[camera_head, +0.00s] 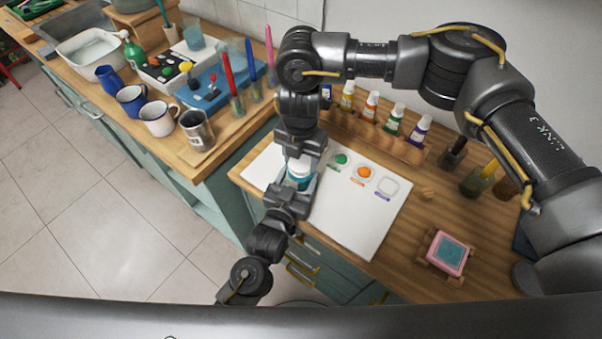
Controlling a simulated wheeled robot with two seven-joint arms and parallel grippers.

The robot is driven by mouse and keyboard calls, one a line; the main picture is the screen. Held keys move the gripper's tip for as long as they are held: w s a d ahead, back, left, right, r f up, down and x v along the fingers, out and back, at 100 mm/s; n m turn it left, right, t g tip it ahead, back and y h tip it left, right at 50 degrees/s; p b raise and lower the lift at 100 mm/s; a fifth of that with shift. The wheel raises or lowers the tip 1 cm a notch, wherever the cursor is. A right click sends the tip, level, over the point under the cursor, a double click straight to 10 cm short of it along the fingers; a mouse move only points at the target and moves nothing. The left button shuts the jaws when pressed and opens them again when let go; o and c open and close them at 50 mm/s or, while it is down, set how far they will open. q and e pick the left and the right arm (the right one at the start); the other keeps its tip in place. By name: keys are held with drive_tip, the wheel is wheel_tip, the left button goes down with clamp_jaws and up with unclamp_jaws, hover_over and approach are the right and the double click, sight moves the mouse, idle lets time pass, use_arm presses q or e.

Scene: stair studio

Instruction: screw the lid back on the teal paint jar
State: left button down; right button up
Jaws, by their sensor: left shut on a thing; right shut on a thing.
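The teal paint jar (299,183) stands upright at the left part of a white board (345,228) on the wooden worktop. My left gripper (297,190) comes in from the lower left and is shut around the jar's body, hiding part of it. A white lid (301,166) is at the top of the jar. My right gripper (301,156) reaches down from above and is shut on the lid. The lid looks in line with the jar; I cannot tell whether it is seated or threaded.
Green (341,159) and orange (364,172) paint spots lie right of the jar. Behind, a wooden rack (375,135) holds several small bottles. A pink-framed block (447,253) sits at right. Mugs (157,117) and a metal cup (197,130) stand on the left counter. The board's front is clear.

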drive_tip(key=m, duration=1.9)
drive_tip(key=shift+f+m, duration=0.1)
drive_tip(key=shift+m, duration=0.3)
drive_tip(key=o, duration=1.1)
drive_tip(key=shift+c, duration=0.2)
drive_tip(key=shift+r, duration=2.3)
drive_tip(key=shift+c, duration=0.3)
